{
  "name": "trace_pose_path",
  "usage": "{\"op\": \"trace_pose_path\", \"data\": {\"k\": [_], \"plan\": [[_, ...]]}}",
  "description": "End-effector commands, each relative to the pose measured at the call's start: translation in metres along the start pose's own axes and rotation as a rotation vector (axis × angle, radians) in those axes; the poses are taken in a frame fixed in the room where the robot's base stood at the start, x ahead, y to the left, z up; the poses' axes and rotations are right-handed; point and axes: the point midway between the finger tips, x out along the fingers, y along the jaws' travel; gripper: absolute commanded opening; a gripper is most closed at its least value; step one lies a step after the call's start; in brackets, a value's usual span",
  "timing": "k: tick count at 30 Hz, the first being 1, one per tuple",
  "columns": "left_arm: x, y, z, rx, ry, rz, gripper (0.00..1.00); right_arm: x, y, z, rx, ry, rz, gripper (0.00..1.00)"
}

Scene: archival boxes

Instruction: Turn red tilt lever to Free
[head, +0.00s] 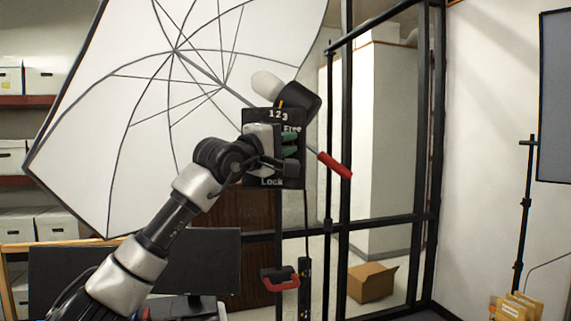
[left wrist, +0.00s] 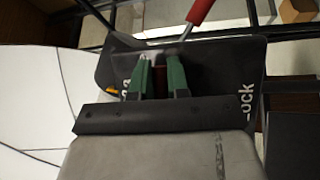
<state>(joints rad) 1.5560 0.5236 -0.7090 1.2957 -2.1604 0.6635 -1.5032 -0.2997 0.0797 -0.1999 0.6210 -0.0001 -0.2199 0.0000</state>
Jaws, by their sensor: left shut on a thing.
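A dark control panel (head: 254,115) stands in front of a white umbrella, with "123" at its top, "Free" at upper right and "Lock" at the bottom. It also shows in the left wrist view (left wrist: 115,62). My left gripper (head: 289,144) is at the panel's right half, between "Free" and "Lock". Its green fingers (left wrist: 161,80) are closed around a dark red piece, apparently the red tilt lever (left wrist: 160,66), mostly hidden by them. A red grip (head: 335,166) on a metal rod sticks out to the lower right; it shows at the wrist view's top (left wrist: 201,10).
The white umbrella (head: 140,100) fills the upper left behind the panel. A black metal frame (head: 346,120) stands to the right. An open cardboard box (head: 372,283) lies on the floor behind it. A black monitor (head: 215,255) is below my left arm.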

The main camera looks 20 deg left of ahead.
Motion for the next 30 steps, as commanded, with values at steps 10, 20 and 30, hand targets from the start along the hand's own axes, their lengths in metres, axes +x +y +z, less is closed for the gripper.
{"op": "trace_pose_path", "data": {"k": [10, 20, 30], "plan": [[0.001, 0.002, 0.0, -0.037, 0.008, 0.019, 0.0, 0.006, 0.0, 0.001, 0.0, 0.0, 0.0, 0.41], [0.001, 0.002, 0.0, -0.035, 0.008, 0.018, 0.41, 0.006, 0.0, 0.001, 0.0, -0.001, 0.0, 0.41], [-0.016, -0.002, -0.001, -0.032, 0.009, 0.02, 0.41, 0.019, -0.001, 0.002, 0.0, -0.001, 0.0, 0.41]]}}
